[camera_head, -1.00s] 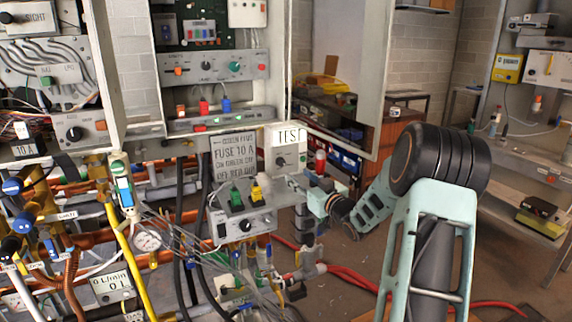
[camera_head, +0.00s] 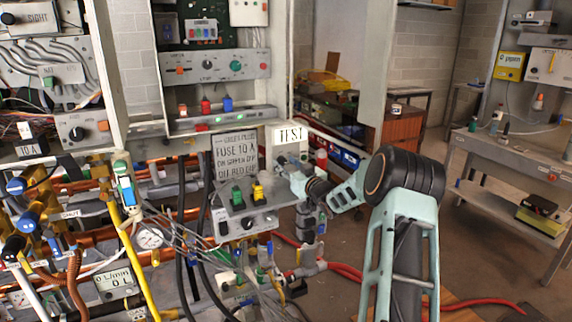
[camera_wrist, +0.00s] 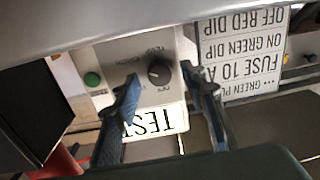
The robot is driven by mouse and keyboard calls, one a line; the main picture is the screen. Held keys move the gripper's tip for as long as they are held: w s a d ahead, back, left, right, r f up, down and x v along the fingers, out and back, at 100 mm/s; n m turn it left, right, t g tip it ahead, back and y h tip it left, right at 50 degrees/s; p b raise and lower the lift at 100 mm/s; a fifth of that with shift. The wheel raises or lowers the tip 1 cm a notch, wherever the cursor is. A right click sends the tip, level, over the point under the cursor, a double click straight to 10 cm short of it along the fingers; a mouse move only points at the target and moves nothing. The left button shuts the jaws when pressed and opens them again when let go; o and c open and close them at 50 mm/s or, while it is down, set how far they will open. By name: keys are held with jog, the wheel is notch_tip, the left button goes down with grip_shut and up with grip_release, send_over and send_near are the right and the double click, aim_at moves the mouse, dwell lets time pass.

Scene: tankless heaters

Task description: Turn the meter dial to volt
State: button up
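The box marked TEST (camera_head: 291,134) has a round black dial (camera_wrist: 159,72), seen upside down in the wrist view. The small words around it are too blurred to read surely. My gripper (camera_wrist: 160,80) is open, with one blue-grey finger on each side of this dial; I cannot tell whether they touch it. In the head view my gripper (camera_head: 287,170) is in front of the box and hides the dial. Below is a grey box (camera_head: 262,221) with a black dial (camera_head: 249,222) and green and yellow plugs. No dial in view is clearly labelled volt.
A FUSE 10 A sign (camera_head: 236,152) is left of the TEST box, and a green button (camera_wrist: 92,79) shows near the dial in the wrist view. Pipes, cables and a round gauge (camera_head: 149,238) crowd the lower left. Red hoses (camera_head: 345,270) lie on the floor.

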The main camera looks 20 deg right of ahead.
grip_shut()
dwell(0.3)
jog(key=shift+b, duration=0.4)
jog(key=n+b, duration=0.2)
jog(key=shift+w+a+f+b, duration=0.1)
jog(key=shift+f+b, duration=0.1)
jog(key=shift+b, duration=0.15)
jog(key=n+b, duration=0.2)
jog(key=b, duration=0.1)
jog(key=shift+b, duration=0.3)
jog(key=n+b, duration=0.4)
jog(key=shift+n+b, duration=0.3)
jog(key=shift+r+n+g+b, duration=0.2)
jog(key=shift+n+g+b, duration=0.1)
jog(key=shift+n+b, duration=1)
jog(key=shift+h, duration=0.3)
